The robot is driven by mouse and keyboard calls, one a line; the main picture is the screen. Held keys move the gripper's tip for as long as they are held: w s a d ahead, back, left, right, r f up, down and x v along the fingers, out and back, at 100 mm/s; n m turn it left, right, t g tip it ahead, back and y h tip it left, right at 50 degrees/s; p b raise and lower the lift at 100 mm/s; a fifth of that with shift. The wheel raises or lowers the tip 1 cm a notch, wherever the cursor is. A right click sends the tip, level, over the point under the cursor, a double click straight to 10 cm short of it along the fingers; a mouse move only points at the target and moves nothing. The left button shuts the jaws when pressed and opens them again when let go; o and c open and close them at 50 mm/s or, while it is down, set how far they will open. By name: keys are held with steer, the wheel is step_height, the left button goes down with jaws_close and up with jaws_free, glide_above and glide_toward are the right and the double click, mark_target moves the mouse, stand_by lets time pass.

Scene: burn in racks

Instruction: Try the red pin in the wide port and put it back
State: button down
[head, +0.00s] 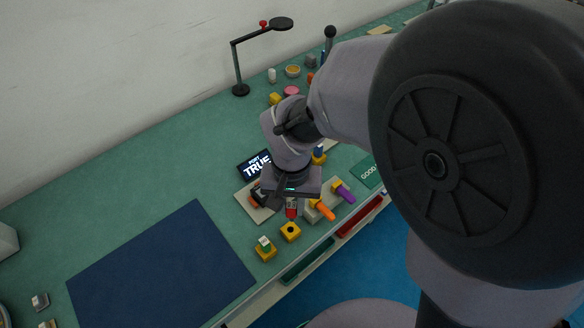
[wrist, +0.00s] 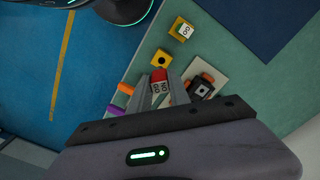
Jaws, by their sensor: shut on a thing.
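My gripper (wrist: 160,88) is shut on the red pin (wrist: 159,76), which has a white label. The head view shows the red pin (head: 291,211) pointing down below my gripper, near the yellow block with a dark hole (head: 290,232). In the wrist view that yellow block (wrist: 161,59) lies just beyond the pin's end, and its hole looks empty. The pin appears apart from it. A dark device with orange parts (wrist: 201,89) sits on a beige plate (wrist: 216,72). My gripper partly hides it in the head view. I cannot tell which opening is the wide port.
Another yellow block (head: 266,254) holds a green and white piece. A grey rack with an orange pin (head: 322,209) and a purple pin (head: 344,192) stands to the right. A dark sign (head: 256,165) reads "TRUE". A dark blue mat (head: 160,270) leaves clear room at left.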

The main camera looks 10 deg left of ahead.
mark_target(290, 217)
steer(key=shift+w+a+f+b, duration=0.1)
steer(key=shift+f+b, duration=0.2)
steer(key=shift+f, duration=0.1)
steer(key=shift+w+a+f+b, duration=0.1)
steer(key=shift+f+b, duration=0.15)
steer(key=shift+f, duration=0.15)
step_height(290, 217, down, 5)
steer(key=b, duration=0.4)
steer(key=shift+r, duration=0.15)
steer(key=shift+f+b, duration=1.05)
steer(key=shift+f, duration=0.25)
stand_by(1.8)
stand_by(0.9)
steer(key=c, duration=1.1)
jaws_free()
steer(key=shift+c, duration=0.2)
